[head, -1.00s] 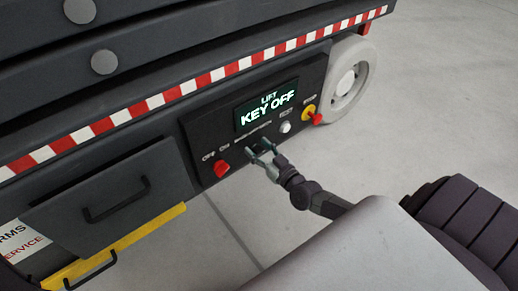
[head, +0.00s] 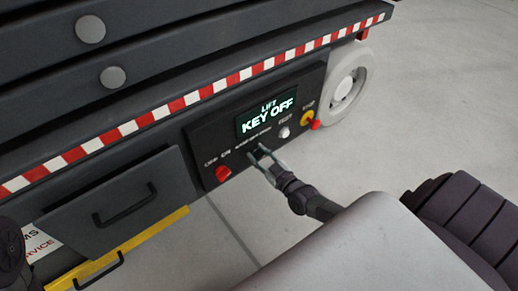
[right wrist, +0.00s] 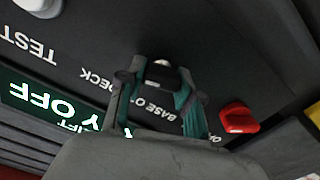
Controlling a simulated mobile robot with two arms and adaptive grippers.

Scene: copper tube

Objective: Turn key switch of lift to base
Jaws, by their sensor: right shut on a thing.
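The lift's control panel (head: 208,150) has a lit display (head: 266,115) reading "LIFT KEY OFF". The key switch is on the panel below the display, largely hidden by my gripper in the head view. In the right wrist view, the key switch (right wrist: 160,72) shows as a dark knob with a pale end between the fingers. The printed words "BASE", "OFF" partly covered, and "DECK" surround it. My right gripper (head: 259,155) is at the panel, shut on the key switch; its fingers also show in the right wrist view (right wrist: 158,98). My left gripper is not seen.
A red switch (head: 223,173) is left of my right gripper, and a white button (head: 284,132) and a red-and-yellow control (head: 309,121) are right of it. A drawer with a black handle (head: 124,208) is at left. A wheel (head: 346,88) stands at right.

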